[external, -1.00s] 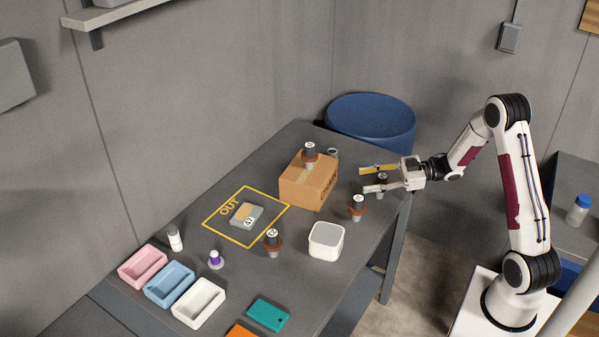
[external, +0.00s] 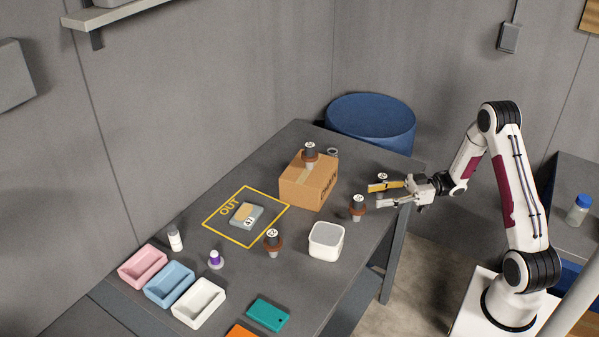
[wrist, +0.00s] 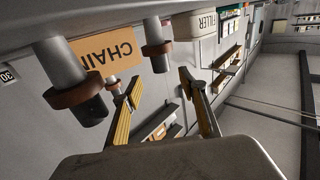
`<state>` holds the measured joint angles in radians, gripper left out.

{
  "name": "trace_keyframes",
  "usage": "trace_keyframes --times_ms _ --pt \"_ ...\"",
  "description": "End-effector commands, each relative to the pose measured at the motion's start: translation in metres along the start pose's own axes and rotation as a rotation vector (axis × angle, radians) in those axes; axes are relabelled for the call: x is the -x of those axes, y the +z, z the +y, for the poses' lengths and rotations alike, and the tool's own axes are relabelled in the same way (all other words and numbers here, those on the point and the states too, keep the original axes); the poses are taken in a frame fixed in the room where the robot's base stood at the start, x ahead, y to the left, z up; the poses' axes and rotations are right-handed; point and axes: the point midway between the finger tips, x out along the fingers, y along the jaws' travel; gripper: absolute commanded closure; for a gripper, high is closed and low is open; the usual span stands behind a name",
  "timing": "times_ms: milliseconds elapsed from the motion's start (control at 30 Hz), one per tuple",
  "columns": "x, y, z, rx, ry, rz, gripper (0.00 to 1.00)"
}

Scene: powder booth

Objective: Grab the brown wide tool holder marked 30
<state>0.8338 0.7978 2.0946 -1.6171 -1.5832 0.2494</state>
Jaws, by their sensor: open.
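Several dark tool holders with brown collars are in the external view. One stands by the table's right end (external: 382,177), partly hidden behind my gripper (external: 375,195). Another (external: 358,203) stands just left of the fingertips, one (external: 272,239) is nearer the front, and one (external: 310,151) is on the cardboard box. Their top numbers are too small to read surely. In the wrist view my gripper (wrist: 158,90) is open and empty. A large holder (wrist: 75,96) is left of the fingers, and a second (wrist: 156,50) is beyond them. A "30" label (wrist: 8,77) shows at the left edge; what carries it is unclear.
The cardboard box (external: 303,190) stands behind the holders. A yellow OUT outline (external: 212,226) surrounds a grey item (external: 247,215). A blue barrel (external: 371,118) stands beyond the table. Coloured trays (external: 170,285) are at front left.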

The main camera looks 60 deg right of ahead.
Motion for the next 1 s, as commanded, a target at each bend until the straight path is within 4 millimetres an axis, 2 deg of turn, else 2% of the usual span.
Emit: trace_keyframes --times_ms 300,767,1000 --pt "-0.021 0.000 -0.001 0.000 -0.001 -0.001 0.58" --pt "-0.025 0.000 -0.001 0.001 -0.001 -0.001 0.58" --pt "-0.042 -0.002 -0.002 0.001 -0.003 -0.001 0.58"
